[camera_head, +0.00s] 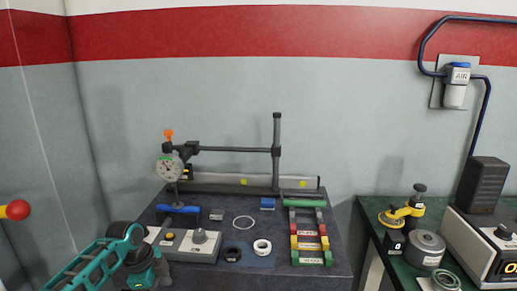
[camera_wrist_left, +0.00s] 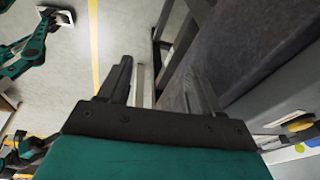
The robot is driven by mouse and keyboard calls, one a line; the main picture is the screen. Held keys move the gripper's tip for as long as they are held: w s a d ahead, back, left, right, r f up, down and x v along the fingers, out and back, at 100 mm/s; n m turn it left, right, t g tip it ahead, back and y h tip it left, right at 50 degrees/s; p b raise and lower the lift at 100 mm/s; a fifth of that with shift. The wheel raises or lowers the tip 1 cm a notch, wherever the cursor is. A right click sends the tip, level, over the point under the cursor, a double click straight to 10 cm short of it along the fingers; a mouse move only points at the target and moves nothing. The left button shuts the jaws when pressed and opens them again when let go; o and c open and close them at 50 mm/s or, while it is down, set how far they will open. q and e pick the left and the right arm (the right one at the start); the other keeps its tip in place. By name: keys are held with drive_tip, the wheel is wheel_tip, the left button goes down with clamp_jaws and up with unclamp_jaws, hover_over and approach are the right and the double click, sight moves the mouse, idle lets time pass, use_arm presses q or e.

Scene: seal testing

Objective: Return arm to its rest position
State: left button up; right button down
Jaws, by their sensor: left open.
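My left arm (camera_head: 108,258) comes in at the bottom left of the head view, in front of the dark workbench's left front corner. Its gripper does not show clearly there. In the left wrist view my left gripper (camera_wrist_left: 160,88) has its two dark fingers apart, with nothing held between them. Beyond the fingers are the pale floor and the grey side of a bench or stand, so the gripper is off the bench top.
The dark workbench (camera_head: 335,272) carries a dial gauge (camera_head: 170,168) on a stand, a grey control box (camera_head: 186,247), rings, and a coloured rack (camera_head: 309,241). A green table (camera_head: 373,206) with instruments stands to the right. A red-tipped lever (camera_head: 17,210) is at far left.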

use_arm(q)
drive_tip(key=s+d+f+n+t+h, duration=0.1)
drive_tip(key=s+d+f+n+t, duration=0.3)
drive_tip(key=s+d+f+n, duration=0.5)
drive_tip(key=s+a+r+n+t, duration=0.1)
drive_tip(key=s+n+t, duration=0.1)
drive_tip(key=s, duration=0.6)
drive_tip(key=s+a+r+n+t+y, duration=0.1)
drive_tip(key=s+n+t, duration=0.2)
drive_tip(key=s, duration=0.5)
drive_tip(key=shift+s+a+n, duration=0.25)
drive_tip(key=shift+n, duration=0.05)
